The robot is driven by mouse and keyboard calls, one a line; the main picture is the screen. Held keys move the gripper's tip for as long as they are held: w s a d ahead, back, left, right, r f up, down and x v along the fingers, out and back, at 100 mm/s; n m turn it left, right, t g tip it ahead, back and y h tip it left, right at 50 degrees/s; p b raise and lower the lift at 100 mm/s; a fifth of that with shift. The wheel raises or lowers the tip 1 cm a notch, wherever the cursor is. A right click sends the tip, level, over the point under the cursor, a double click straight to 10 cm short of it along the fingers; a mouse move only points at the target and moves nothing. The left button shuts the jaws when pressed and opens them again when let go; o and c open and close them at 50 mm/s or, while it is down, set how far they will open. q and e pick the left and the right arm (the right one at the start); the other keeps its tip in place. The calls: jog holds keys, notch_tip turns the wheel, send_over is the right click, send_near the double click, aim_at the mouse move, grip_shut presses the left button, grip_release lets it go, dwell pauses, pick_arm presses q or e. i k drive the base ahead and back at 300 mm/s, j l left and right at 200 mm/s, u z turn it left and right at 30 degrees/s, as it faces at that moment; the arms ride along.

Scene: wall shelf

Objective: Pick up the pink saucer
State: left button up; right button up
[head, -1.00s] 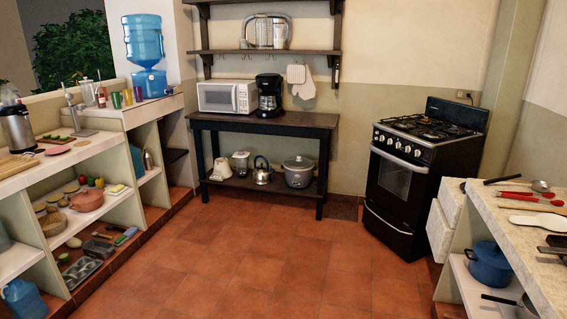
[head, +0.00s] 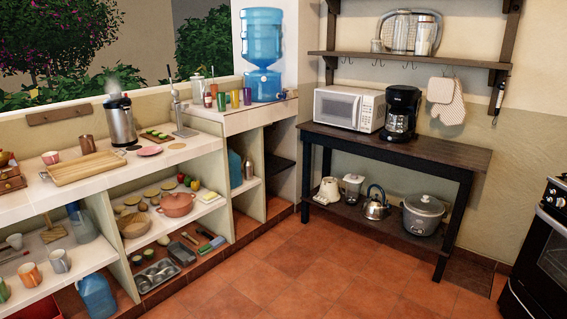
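The pink saucer (head: 149,150) lies flat on the white counter at the left in the head view. It sits to the right of the wooden tray (head: 85,169) and in front of the steel urn (head: 120,121). A green board with sliced food (head: 156,135) is just behind it, and a round tan coaster (head: 176,146) is to its right. Neither of my grippers shows in the head view.
A pink cup (head: 50,158) stands left on the counter. Open shelves below hold a pink pot (head: 176,204), a wooden bowl (head: 133,225) and mugs. A dark table (head: 430,150) with a microwave (head: 347,108) stands at the back. The red tiled floor (head: 300,275) is clear.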

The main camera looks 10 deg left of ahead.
aim_at(150, 150)
jog(key=i+j+u, duration=0.2)
jog(key=i+u, duration=0.2)
jog(key=i, duration=0.15)
jog(key=i+u, duration=0.35)
jog(key=i, duration=0.2)
jog(key=i+l+u, duration=0.15)
jog(key=i+u, duration=0.25)
jog(key=i, duration=0.15)
jog(key=i+u, duration=0.2)
jog(key=i, duration=1.55)
jog(key=l+z, duration=0.1)
jog(key=z, duration=0.35)
